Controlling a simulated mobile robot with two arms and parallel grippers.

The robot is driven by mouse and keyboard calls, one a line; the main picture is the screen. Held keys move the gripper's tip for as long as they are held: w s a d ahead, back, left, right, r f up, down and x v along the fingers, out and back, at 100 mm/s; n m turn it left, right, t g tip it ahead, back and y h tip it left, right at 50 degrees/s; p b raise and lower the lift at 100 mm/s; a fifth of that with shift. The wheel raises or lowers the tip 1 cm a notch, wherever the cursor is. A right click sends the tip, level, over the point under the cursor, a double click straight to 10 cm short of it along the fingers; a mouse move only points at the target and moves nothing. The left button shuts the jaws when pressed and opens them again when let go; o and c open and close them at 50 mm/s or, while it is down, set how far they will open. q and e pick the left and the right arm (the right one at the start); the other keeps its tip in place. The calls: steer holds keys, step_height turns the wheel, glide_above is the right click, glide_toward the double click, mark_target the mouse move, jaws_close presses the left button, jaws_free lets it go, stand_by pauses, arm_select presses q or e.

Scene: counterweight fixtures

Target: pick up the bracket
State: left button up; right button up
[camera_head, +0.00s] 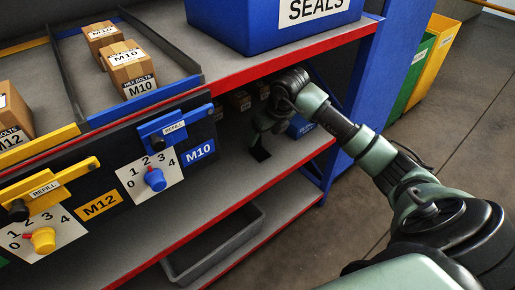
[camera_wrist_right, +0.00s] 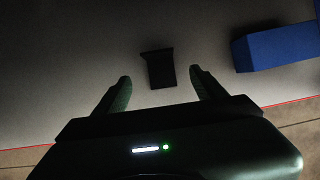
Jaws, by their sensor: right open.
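A small black bracket (camera_wrist_right: 159,68) lies on the grey shelf in the right wrist view. It sits just ahead of and between the fingertips of my right gripper (camera_wrist_right: 160,78), with a gap on each side. The right gripper is open and holds nothing. In the head view my right gripper (camera_head: 263,126) reaches into the middle shelf, under the red-edged top shelf. A dark piece (camera_head: 260,154) shows just below it there, probably the bracket. My left gripper is out of view.
A blue block (camera_wrist_right: 275,46) lies right of the bracket in the wrist view. The top shelf's red edge (camera_head: 285,62) is close above my right arm. A blue upright (camera_head: 362,110) stands right. A grey tray (camera_head: 215,245) sits below.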

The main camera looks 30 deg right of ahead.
steer(key=w, duration=0.2)
steer(key=b, duration=0.1)
glide_above(257, 149)
step_height(257, 149, down, 5)
steer(key=shift+a+r, duration=0.15)
jaws_close()
